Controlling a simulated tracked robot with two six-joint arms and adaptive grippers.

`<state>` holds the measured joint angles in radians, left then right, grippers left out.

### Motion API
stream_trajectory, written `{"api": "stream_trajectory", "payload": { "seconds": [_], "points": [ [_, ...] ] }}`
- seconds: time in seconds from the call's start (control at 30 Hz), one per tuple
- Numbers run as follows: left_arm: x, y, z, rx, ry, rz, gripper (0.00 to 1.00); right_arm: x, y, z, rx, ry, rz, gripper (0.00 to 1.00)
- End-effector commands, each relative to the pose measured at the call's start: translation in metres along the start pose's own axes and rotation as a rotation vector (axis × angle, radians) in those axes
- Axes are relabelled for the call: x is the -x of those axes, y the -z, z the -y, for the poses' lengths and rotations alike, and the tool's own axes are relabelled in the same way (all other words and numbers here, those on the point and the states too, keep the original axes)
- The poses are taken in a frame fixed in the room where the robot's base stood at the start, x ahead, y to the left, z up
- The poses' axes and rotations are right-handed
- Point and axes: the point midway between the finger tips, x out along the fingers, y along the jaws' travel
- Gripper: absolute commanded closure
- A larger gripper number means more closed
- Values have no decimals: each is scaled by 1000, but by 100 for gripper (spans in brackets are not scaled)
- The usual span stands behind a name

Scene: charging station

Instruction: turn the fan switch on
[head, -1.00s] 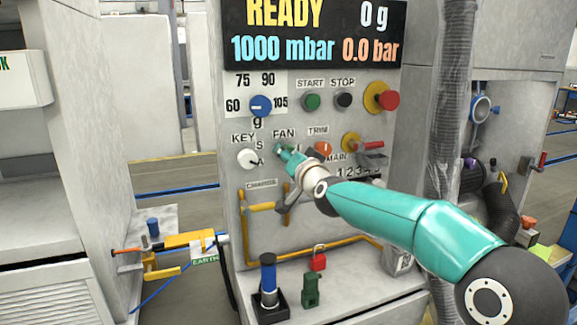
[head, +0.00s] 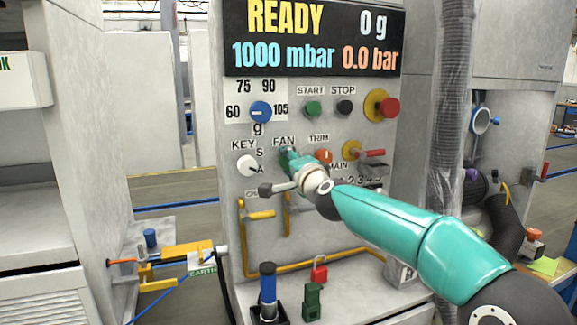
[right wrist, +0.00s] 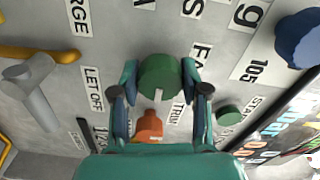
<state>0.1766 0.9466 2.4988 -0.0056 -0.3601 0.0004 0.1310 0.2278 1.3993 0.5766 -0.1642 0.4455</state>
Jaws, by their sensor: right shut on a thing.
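The fan switch is a round green knob (right wrist: 160,76) with a white mark on its face, seen in the right wrist view beside the partly covered FAN label. My right gripper (right wrist: 160,82) has one finger on each side of the knob and is shut on it. In the head view my right gripper (head: 288,158) reaches the panel just below the FAN label (head: 284,142) and hides most of the knob. My left gripper is not in view.
Around it on the panel (head: 232,215) are a white key knob (head: 247,165), an orange trim knob (head: 323,156), a blue dial (head: 260,111), a green start button (head: 313,108) and a red stop button (head: 388,107). Yellow pipes (head: 262,215) run below.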

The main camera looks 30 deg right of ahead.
Motion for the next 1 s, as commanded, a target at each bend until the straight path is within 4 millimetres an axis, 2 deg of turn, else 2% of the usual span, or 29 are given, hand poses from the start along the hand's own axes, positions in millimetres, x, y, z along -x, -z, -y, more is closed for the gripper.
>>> {"api": "stream_trajectory", "payload": {
  "seconds": [0.53,0.57,0.67,0.7,1.0],
  "points": [
    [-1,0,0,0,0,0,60,-1,1,-4,-28,-7,-2,90],
    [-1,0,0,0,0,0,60,-1,1,-4,-28,-7,-2,50],
    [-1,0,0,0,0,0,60,0,1,-4,-27,-6,-1,33],
    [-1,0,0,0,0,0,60,0,1,-4,-27,-6,-1,30],
    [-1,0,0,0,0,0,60,0,0,-2,-26,-3,-1,30]
  ]
}}
